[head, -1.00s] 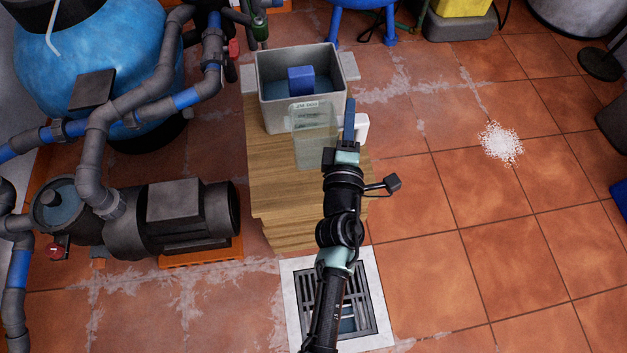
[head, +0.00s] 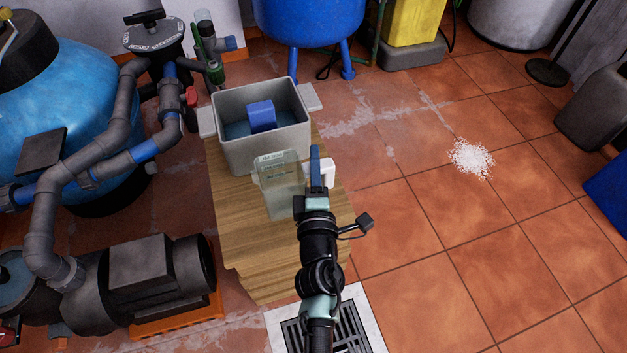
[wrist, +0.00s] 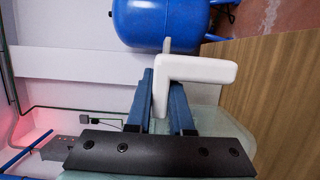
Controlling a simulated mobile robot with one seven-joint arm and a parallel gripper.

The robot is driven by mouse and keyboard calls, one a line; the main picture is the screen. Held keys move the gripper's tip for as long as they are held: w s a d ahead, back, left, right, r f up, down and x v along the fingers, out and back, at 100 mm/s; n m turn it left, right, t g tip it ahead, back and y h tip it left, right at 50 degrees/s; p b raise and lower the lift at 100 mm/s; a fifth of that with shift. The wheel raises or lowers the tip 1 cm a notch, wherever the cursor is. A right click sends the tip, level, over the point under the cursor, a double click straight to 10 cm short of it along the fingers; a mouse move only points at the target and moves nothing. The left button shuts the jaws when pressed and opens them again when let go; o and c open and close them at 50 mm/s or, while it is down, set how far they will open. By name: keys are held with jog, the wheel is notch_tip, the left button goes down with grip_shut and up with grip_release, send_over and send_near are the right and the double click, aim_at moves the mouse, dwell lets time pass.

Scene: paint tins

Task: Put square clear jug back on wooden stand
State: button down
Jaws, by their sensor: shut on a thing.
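The square clear jug (head: 283,195) is see-through, pale green, with small print near its top. In the head view it looks upright over the wooden stand (head: 245,250), in front of the grey tub. I cannot tell whether its base touches the wood. My gripper (head: 316,165) is at the jug's right side, shut on its white handle (head: 328,173). The wrist view shows the L-shaped white handle (wrist: 195,72) between the blue fingers (wrist: 160,95). The jug's pale wall shows behind and below them, and the stand's wood (wrist: 275,85) is on the right.
A grey tub (head: 265,150) holding a blue block (head: 261,115) stands on the stand's far part. A dark pump (head: 145,275) and pipes are at the left. A floor drain (head: 335,330) lies in front. Open tiles with white granules (head: 471,158) lie at the right.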

jog(key=shift+f+b, duration=2)
jog(key=shift+f, duration=0.1)
jog(key=shift+f, duration=0.25)
jog(key=c, duration=0.8)
grip_release()
jog(key=s, duration=1.3)
jog(key=shift+d, duration=0.2)
jog(key=shift+r, duration=0.1)
